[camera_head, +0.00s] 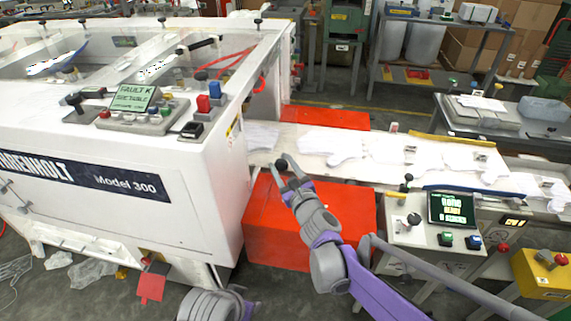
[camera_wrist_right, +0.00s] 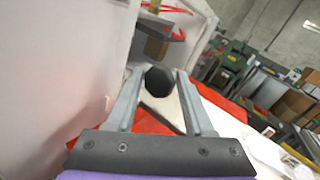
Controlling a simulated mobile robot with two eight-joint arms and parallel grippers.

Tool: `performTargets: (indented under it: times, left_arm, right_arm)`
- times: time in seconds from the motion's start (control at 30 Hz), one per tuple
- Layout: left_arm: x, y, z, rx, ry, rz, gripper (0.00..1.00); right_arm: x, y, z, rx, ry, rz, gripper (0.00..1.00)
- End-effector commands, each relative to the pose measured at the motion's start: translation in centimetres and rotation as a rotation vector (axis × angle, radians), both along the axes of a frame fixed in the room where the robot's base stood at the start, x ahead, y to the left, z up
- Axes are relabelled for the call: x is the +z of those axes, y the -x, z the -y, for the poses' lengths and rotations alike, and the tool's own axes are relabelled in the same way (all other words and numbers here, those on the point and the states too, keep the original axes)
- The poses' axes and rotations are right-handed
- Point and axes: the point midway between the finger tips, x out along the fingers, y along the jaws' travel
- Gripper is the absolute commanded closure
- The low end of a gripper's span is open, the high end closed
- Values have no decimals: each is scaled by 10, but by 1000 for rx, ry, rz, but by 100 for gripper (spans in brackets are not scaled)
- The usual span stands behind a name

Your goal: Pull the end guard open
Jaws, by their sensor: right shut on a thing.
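The white machine marked Model 300 (camera_head: 205,150) fills the left of the head view. Its right end, where the conveyor (camera_head: 262,158) comes out, has red boxes (camera_head: 262,225) on both sides. I cannot tell which panel there is the end guard. My right gripper (camera_head: 287,165) is at this end, above the near red box and beside the conveyor. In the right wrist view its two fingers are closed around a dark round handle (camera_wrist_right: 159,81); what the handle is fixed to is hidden. My left gripper is out of view.
White glove-shaped film pieces (camera_head: 335,144) lie along the conveyor. A control panel with a green screen (camera_head: 452,208) stands right of my right arm. A yellow box (camera_head: 540,275) is at the lower right. Grey floor shows between machine and panel.

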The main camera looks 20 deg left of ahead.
Motion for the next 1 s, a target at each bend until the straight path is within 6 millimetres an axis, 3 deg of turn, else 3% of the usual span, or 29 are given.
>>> performTargets:
  times: [0.03,0.37,0.4,0.5,1.0]
  left_arm:
    - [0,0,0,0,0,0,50]
    - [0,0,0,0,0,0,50]
    - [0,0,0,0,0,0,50]
    - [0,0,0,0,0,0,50]
    - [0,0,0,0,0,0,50]
  right_arm:
    - [2,6,-9,22,-3,7,100]
    - [2,6,-9,22,-3,7,100]
    - [2,5,-9,22,-4,8,40]
    - [2,5,-9,22,-4,7,24]
    - [2,5,-6,16,-4,5,24]
